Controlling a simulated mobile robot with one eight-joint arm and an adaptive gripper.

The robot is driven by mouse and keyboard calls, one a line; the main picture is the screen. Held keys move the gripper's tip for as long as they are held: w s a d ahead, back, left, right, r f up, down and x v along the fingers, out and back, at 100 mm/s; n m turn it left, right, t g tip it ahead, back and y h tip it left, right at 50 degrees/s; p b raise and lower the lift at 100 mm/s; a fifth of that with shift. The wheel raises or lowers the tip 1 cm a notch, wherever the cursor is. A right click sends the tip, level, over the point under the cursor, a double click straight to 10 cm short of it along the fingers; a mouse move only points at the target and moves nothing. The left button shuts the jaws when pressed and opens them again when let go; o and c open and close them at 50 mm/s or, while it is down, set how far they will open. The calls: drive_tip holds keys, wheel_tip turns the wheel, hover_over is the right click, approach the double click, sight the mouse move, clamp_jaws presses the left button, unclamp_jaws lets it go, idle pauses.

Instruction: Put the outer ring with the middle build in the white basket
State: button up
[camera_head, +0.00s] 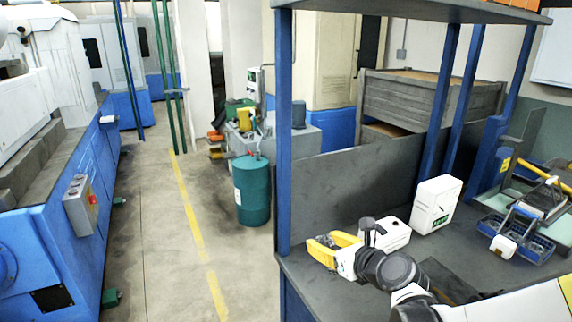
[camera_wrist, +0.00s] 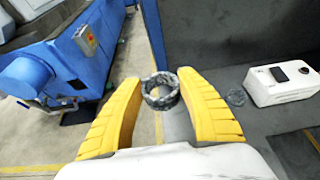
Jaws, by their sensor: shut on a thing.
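My gripper (camera_head: 322,246) has yellow fingers and is above the left end of the dark workbench. In the wrist view, my gripper (camera_wrist: 160,84) is shut on a dark, mottled grey metal ring (camera_wrist: 161,103), held between the fingertips with its opening visible. The ring is small and hard to make out in the head view. I cannot make out a white basket in either view.
A white box (camera_head: 392,236) and an upright white device (camera_head: 435,206) stand on the bench (camera_head: 312,292) beside my gripper. Blue baskets (camera_head: 541,251) stand at the right. A blue post (camera_head: 284,130) rises at the bench's left edge. Floor with a yellow line lies beyond.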

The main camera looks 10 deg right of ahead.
drive_tip(key=s+d+f+m+h+b, duration=0.1)
drive_tip(key=d+f+m+h+b, duration=0.15)
drive_tip(key=d, duration=1.05)
drive_tip(key=s+d+f+m+h+b, duration=0.15)
drive_tip(key=d+f, duration=0.25)
drive_tip(key=d, duration=1)
drive_tip(key=s+d+f+m+h+b, duration=0.15)
drive_tip(key=d+f, duration=0.25)
drive_tip(key=d, duration=0.9)
drive_tip(key=shift+h, duration=0.45)
drive_tip(key=w+a+f+b, duration=0.1)
drive_tip(key=w+a+f, duration=0.1)
drive_tip(key=w, duration=0.1)
drive_tip(key=w+a+f+b, duration=0.1)
drive_tip(key=w+f, duration=0.1)
drive_tip(key=w, duration=0.1)
drive_tip(key=w+a+f+b, duration=0.1)
drive_tip(key=w+a+f, duration=0.1)
drive_tip(key=w, duration=0.1)
drive_tip(key=shift+w+a+f+b, duration=0.1)
drive_tip(key=shift+w+a+b, duration=0.15)
drive_tip(key=shift+a+b, duration=0.1)
wheel_tip(320, 180, down, 4)
drive_tip(key=shift+f+b, duration=0.1)
drive_tip(key=shift+b, duration=1.1)
drive_tip(key=o, duration=1.2)
